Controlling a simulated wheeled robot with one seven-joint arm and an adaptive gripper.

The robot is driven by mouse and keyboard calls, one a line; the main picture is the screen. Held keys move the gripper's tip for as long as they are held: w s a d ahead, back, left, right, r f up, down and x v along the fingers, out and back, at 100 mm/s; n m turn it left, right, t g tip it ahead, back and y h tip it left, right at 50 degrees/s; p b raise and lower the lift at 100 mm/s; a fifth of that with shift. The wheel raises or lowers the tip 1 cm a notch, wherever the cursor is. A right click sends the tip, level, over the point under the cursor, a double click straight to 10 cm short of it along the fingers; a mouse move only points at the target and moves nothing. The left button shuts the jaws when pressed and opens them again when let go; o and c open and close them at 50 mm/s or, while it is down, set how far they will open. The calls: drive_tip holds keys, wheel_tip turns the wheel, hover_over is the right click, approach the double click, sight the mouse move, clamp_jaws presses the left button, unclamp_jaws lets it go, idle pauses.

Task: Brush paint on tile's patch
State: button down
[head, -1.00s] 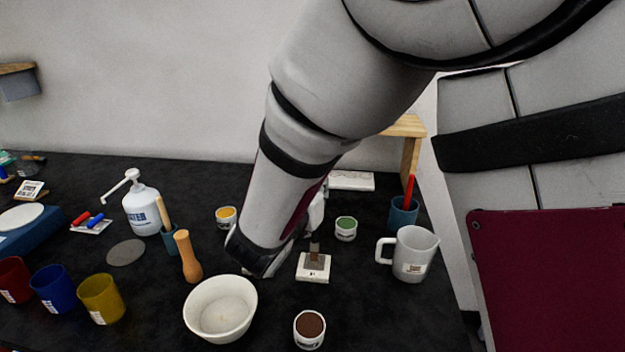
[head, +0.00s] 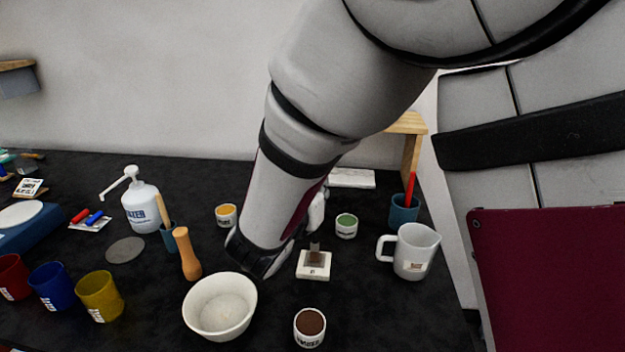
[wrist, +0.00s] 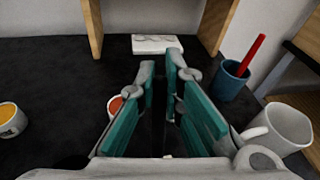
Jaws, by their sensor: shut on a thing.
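A small white tile (head: 313,272) lies on the dark table in the head view, right of my forearm. A brown-grey shape (head: 315,257) shows on its far part; I cannot tell whether this is its patch or something standing on it. My gripper (wrist: 165,70) shows in the wrist view, its two teal-padded fingers close together on something thin and dark, which I cannot identify. In the head view my arm hides most of the gripper. Paint pots stand around: yellow (head: 226,215), green (head: 346,226) and brown (head: 310,327). An orange-red pot (wrist: 115,105) is partly behind the left finger.
A white bowl (head: 220,306) and a wooden-handled tool (head: 187,255) stand left of the tile. A white jug (head: 414,252) and a blue cup (head: 404,212) with a red handle stand right. A white block (head: 351,178) lies behind. Table between tile and jug is clear.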

drive_tip(key=shift+f+b, duration=0.4)
drive_tip(key=shift+f, duration=0.15)
